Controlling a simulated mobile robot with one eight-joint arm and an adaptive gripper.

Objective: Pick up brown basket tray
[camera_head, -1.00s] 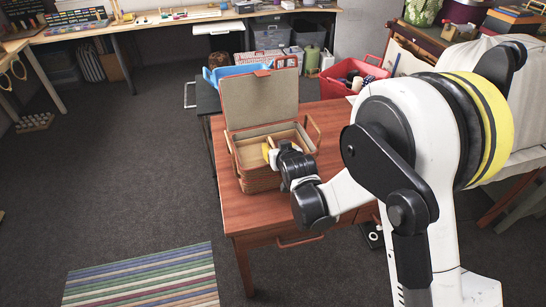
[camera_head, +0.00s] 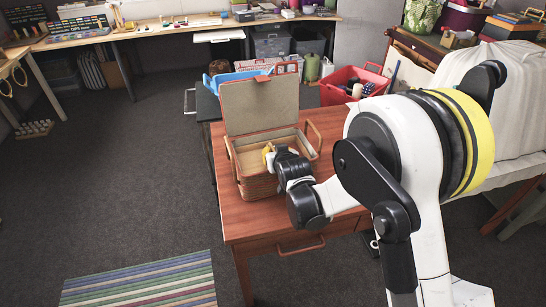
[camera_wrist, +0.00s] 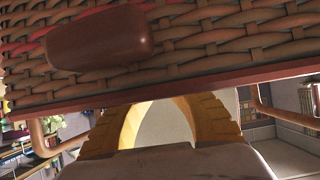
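The brown woven basket (camera_head: 258,187) stands on the wooden table with its lid (camera_head: 262,103) raised at the back. A shallow tan interior shows under the lid; I cannot clearly separate the tray from the basket there. My gripper (camera_head: 268,154) is at the basket's opening, over its right front part. In the wrist view, a brown wicker wall (camera_wrist: 215,45) with a rounded brown peg fills the top. My two yellow fingers (camera_wrist: 165,112) rise beneath its red-brown edge and curve towards each other; their tips are hidden behind it, so their grip is unclear.
The basket's side handle (camera_head: 314,138) stands near my wrist. The wooden table (camera_head: 255,218) has bare room in front of the basket. A blue basket (camera_head: 232,78) and a red bin (camera_head: 343,92) are behind. A striped rug (camera_head: 140,282) lies on the floor.

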